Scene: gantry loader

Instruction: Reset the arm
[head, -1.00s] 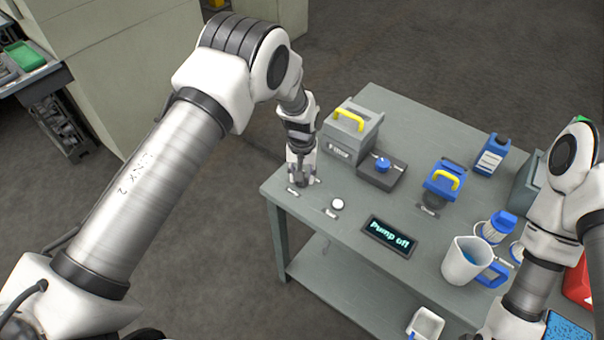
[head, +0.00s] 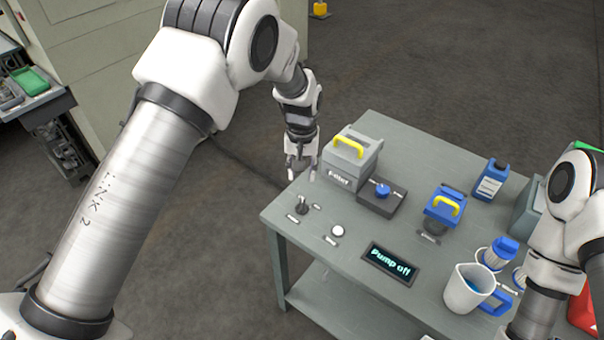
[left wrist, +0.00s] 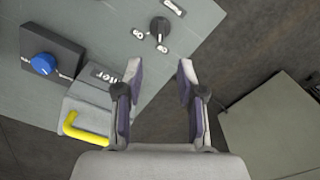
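My left gripper (head: 301,172) is above the far left corner of the grey table (head: 330,255), near the grey filter box with its yellow handle (head: 350,143). In the left wrist view its two fingers (left wrist: 160,75) stand apart with nothing between them. A black rotary knob (head: 302,206) on the table is clear of the gripper; it also shows in the left wrist view (left wrist: 160,26). My right arm comes in at the right edge of the head view, and its gripper is out of the picture.
A blue knob on a dark block (head: 381,190) is beside the filter box. A white button (head: 338,230) and a display reading "Pump off" (head: 389,263) are nearer the front.

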